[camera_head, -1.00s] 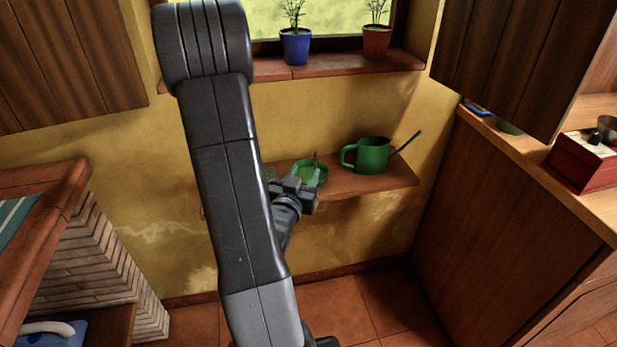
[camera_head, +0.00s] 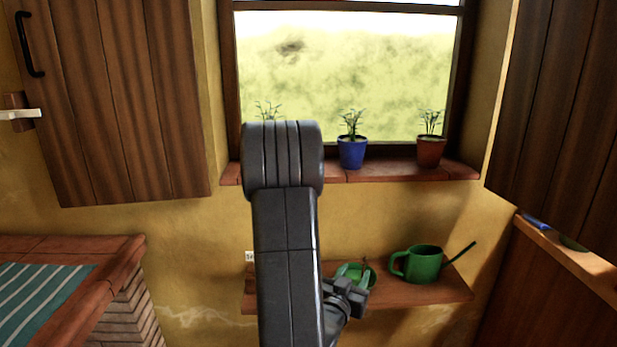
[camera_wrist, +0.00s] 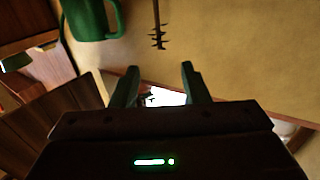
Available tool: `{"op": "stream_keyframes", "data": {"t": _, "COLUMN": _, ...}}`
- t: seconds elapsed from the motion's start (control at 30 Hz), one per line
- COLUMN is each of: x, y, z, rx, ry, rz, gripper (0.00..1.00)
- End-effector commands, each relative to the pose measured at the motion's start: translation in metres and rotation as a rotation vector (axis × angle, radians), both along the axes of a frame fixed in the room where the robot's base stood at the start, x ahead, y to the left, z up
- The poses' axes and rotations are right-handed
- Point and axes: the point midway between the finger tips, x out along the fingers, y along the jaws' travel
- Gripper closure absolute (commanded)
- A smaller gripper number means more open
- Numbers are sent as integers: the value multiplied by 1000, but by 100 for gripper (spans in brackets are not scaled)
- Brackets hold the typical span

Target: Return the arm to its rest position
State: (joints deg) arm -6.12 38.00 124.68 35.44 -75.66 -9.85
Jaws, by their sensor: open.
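My dark arm rises through the middle of the head view, in front of the wall. My gripper (camera_head: 354,273) is at its lower right, open, with two green fingers and nothing visible between them.
A green watering can (camera_head: 424,264) stands on the shelf, right of my gripper; it also shows in the wrist view (camera_wrist: 92,22). A blue pot (camera_head: 352,153) and a brown pot (camera_head: 430,152) stand on the windowsill. Wooden cabinets (camera_head: 112,100) flank the window. A tiled counter (camera_head: 100,255) is at left.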

Motion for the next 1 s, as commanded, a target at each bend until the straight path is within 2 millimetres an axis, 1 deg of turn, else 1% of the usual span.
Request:
{"op": "stream_keyframes", "data": {"t": 0.03, "x": 9, "y": -7, "z": 1, "rx": 1, "ry": 0, "rz": -5, "gripper": 59}}
{"op": "stream_keyframes", "data": {"t": 0.1, "x": 22, "y": -13, "z": 1, "rx": 1, "ry": -2, "rz": -4, "gripper": 59}}
{"op": "stream_keyframes", "data": {"t": 0.43, "x": 78, "y": -43, "z": 1, "rx": 0, "ry": -1, "rz": -2, "gripper": 59}}
{"op": "stream_keyframes", "data": {"t": 0.47, "x": 80, "y": -44, "z": 6, "rx": -1, "ry": -2, "rz": -2, "gripper": 59}}
{"op": "stream_keyframes", "data": {"t": 0.5, "x": 79, "y": -43, "z": 16, "rx": 0, "ry": -4, "rz": -1, "gripper": 59}}
{"op": "stream_keyframes", "data": {"t": 0.67, "x": 79, "y": -42, "z": 31, "rx": 0, "ry": -2, "rz": 0, "gripper": 59}}
{"op": "stream_keyframes", "data": {"t": 0.8, "x": 79, "y": -42, "z": 35, "rx": 0, "ry": 0, "rz": 0, "gripper": 59}}
{"op": "stream_keyframes", "data": {"t": 1.0, "x": 79, "y": -42, "z": 35, "rx": 0, "ry": 1, "rz": 0, "gripper": 59}}
